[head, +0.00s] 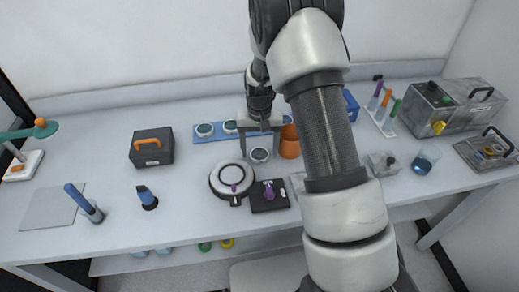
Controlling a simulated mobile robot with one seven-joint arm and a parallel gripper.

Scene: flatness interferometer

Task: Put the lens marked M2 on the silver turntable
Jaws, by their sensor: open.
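My gripper (261,147) is open and points down over the bench, in the middle of the head view. A round pale lens with a dark rim (259,155) shows just below and between its fingers; I cannot tell whether they touch it. Two similar lenses, one (205,129) and another (229,127), sit on a blue rack (215,138) behind and left of the gripper. No M2 marking is readable on any of them. A round silver disc with a dark edge (218,177), apparently the turntable, lies in front and left of the gripper. A small purple part shows on it.
A black block with a purple knob (269,196) stands right of the disc. An orange cup (289,149) is close right of my gripper. A dark case with an orange handle (151,153) stands left.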

